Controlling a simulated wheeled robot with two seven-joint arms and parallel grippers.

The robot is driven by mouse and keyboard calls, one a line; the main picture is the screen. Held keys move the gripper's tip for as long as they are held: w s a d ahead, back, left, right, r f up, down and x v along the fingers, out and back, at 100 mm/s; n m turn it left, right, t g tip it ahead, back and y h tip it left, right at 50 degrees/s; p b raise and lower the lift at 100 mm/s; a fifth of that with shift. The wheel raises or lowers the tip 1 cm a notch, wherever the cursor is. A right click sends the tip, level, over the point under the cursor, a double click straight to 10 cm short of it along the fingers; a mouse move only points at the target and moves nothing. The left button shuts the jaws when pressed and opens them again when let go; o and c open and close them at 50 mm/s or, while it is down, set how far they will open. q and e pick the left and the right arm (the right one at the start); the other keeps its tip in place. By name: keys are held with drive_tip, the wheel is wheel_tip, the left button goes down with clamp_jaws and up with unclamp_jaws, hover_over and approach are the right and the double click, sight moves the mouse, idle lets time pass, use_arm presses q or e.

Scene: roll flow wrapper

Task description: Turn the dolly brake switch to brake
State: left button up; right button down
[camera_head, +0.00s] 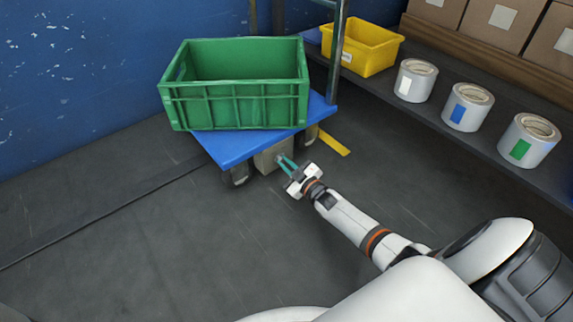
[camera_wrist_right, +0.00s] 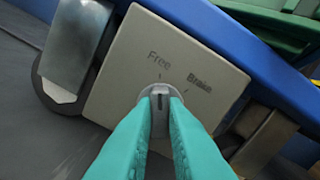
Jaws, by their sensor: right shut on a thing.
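The dolly (camera_head: 235,150) has a blue deck and stands by the wall. A beige switch panel (camera_head: 268,160) sits under the deck's near edge. In the right wrist view the panel (camera_wrist_right: 118,88) is tilted, with the words Free and Brake on it. The grey round brake switch (camera_wrist_right: 160,92) is below the words. Its dark mark points up the picture, toward Free rather than Brake. My right gripper (camera_head: 281,160) is at the panel, its teal fingers (camera_wrist_right: 160,108) shut on the switch from both sides. The fingers hide the switch's lower part. My left gripper is not in view.
A green crate (camera_head: 240,105) rests on the dolly. Dolly wheels (camera_head: 236,177) flank the panel. A shelf (camera_head: 400,110) at the right holds a yellow bin (camera_head: 368,52) and grey rolls (camera_head: 467,110). Cardboard boxes (camera_head: 490,18) stand behind. The floor at the left is clear.

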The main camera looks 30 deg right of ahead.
drive_tip(key=shift+m, duration=0.3)
drive_tip(key=shift+r+m+p, duration=0.1)
drive_tip(key=shift+m+p, duration=0.45)
drive_tip(key=shift+m, duration=0.45)
drive_tip(key=m, duration=0.2)
drive_tip(key=shift+m+p, duration=0.3)
drive_tip(key=m, duration=0.3)
drive_tip(key=shift+m, duration=2)
drive_tip(key=c, duration=1.5)
unclamp_jaws()
drive_tip(key=shift+d, duration=0.1)
drive_tip(key=shift+o, duration=0.2)
